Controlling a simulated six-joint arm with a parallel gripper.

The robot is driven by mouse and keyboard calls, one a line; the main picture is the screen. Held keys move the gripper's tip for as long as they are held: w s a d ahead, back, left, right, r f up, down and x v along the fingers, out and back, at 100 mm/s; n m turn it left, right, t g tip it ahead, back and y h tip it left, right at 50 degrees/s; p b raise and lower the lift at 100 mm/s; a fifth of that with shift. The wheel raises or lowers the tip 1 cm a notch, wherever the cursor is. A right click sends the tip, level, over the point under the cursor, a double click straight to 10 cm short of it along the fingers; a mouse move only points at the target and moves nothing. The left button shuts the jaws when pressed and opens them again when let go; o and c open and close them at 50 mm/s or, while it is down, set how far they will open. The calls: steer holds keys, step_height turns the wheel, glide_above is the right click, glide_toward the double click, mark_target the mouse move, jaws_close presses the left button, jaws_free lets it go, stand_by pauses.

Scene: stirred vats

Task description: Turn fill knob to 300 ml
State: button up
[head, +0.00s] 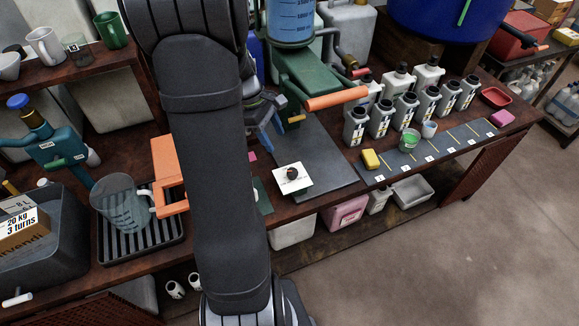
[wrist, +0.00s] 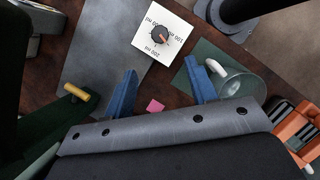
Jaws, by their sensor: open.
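The fill knob (head: 292,173) is a small dark knob with a reddish mark on a square white plate, on the bench right of my arm. In the wrist view the knob (wrist: 160,37) sits beyond my fingertips. The plate (wrist: 146,47) has ml markings around it that appear upside down; 200 ml is readable. The reddish mark points toward the lower right there, but its exact setting is unclear. My gripper (wrist: 160,68) has two blue fingers spread apart with nothing between them. In the head view my gripper (head: 268,138) is left of and behind the knob, partly hidden by my arm.
A green dispenser with an orange handle (head: 337,99) stands behind the knob. A grey slab (head: 317,158) lies beside the plate. A clear jug (head: 121,203) stands on a ribbed tray at left. Several white bottles and a yellow block (head: 370,159) are to the right.

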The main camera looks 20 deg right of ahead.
mark_target(291, 171)
steer(key=x, duration=1.2)
steer(key=shift+s+f, duration=0.1)
steer(key=shift+f, duration=0.25)
steer(key=shift+d, duration=0.1)
steer(key=c, duration=1)
